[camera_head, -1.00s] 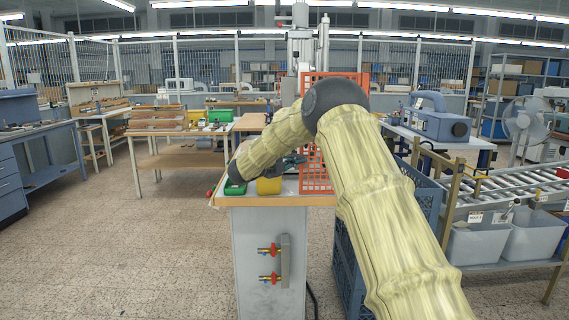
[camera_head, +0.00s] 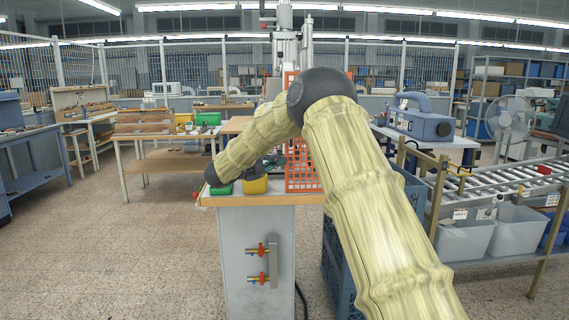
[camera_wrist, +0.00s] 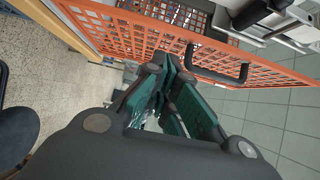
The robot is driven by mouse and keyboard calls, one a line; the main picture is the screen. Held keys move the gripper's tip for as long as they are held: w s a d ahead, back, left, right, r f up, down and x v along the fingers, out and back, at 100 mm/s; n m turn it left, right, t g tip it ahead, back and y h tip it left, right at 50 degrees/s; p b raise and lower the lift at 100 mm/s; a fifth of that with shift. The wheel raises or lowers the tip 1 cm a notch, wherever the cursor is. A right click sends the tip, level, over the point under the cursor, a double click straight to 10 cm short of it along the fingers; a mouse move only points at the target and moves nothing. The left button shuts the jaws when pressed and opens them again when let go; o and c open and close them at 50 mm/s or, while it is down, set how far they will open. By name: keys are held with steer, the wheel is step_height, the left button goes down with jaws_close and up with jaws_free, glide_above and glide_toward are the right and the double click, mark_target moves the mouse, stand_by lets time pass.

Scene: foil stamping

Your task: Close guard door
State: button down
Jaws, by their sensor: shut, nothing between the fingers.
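The guard door appears to be the orange perforated panel (camera_head: 303,172) above the machine table, partly hidden behind my arm in the head view. In the wrist view the orange panel (camera_wrist: 130,38) runs across the top, with a black bar handle (camera_wrist: 217,77) on it. My gripper (camera_wrist: 172,66) has dark green fingers, shut and empty. Its fingertips are close to the panel, just left of the handle; I cannot tell whether they touch it. In the head view my gripper (camera_head: 274,161) is small, just left of the panel.
The machine table (camera_head: 262,200) holds a green bin (camera_head: 222,188) and a yellow bin (camera_head: 255,185) by my forearm. Blue crates (camera_head: 340,262) stand right of its cabinet, then a roller conveyor (camera_head: 500,180) with grey bins below. The floor at left is open.

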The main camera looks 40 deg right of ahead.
steer(key=w+a+b, duration=0.1)
steer(key=w+a, duration=0.2)
steer(key=a, duration=0.4)
steer(key=shift+a+f, duration=0.2)
steer(key=shift+a, duration=0.1)
steer(key=shift+w+f, duration=0.1)
